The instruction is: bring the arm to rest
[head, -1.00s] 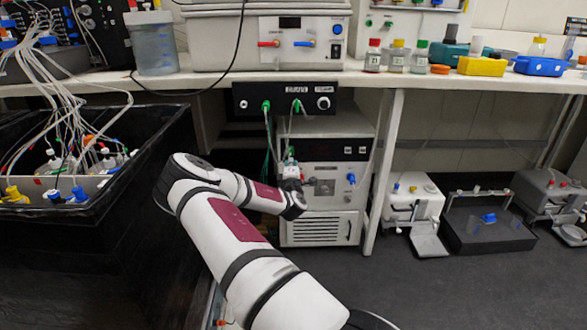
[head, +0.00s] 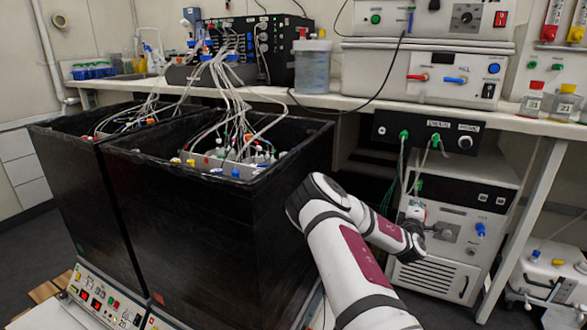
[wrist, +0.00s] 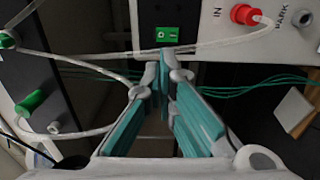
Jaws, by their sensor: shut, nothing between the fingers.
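My gripper (wrist: 168,62) shows in the wrist view with its two teal-padded fingers closed together at the tips and nothing between them. In the head view my gripper (head: 432,228) is small and partly hidden by my wrist, in front of the white cabinet unit (head: 435,278) under the bench. My arm is bent and reaches up and to the right beside the black shaker box (head: 215,245). In the wrist view a red connector (wrist: 244,14) marked IN and white tubing lie just beyond the fingers. I cannot tell whether the fingers touch the tubing.
A black panel (head: 375,130) with green connectors hangs under the white bench (head: 545,125). Tubes run from the black boxes up to the bench equipment. A white device (head: 550,270) stands on the floor at right. Dark floor shows at the lower right.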

